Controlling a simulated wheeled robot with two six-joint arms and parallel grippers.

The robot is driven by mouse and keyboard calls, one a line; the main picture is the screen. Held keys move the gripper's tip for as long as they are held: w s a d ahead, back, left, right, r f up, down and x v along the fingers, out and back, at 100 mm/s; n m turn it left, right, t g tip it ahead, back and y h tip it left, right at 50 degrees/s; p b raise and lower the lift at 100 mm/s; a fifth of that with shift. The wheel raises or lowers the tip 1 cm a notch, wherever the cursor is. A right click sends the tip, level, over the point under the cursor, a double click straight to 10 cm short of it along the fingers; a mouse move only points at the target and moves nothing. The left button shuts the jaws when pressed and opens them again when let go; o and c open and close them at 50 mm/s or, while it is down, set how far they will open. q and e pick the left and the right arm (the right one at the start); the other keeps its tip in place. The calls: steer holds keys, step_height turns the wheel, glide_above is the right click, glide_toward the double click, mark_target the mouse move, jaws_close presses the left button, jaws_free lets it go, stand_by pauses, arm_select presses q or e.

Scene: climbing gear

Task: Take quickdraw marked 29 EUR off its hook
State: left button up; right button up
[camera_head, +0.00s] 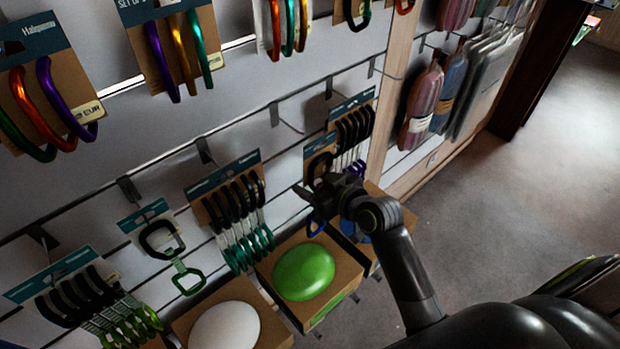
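Quickdraws hang on the slatted wall. A single one with a black upper and a green lower carabiner (187,278) hangs at the lower left. Another single one hangs farther right, with a black upper carabiner (319,166) and a blue lower carabiner (315,226). I cannot read a 29 EUR mark on either. My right gripper (312,198) comes in from the right and is right at the blue quickdraw, covering its middle. Whether its fingers are open or closed on it is unclear. My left gripper is out of view.
Quickdraw sets hang beside the single ones: green-ended (238,222), purple-ended (353,135) and another at lower left (95,305). Carabiner sets hang above. Open floor (500,200) lies right.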

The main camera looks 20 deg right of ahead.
steer(key=shift+f+p+v, duration=0.15)
steer(key=shift+p+v, duration=0.05)
steer(key=shift+v, duration=0.5)
steer(key=shift+f+p+v, duration=0.2)
steer(key=shift+v, duration=0.55)
steer(key=shift+s, duration=0.1)
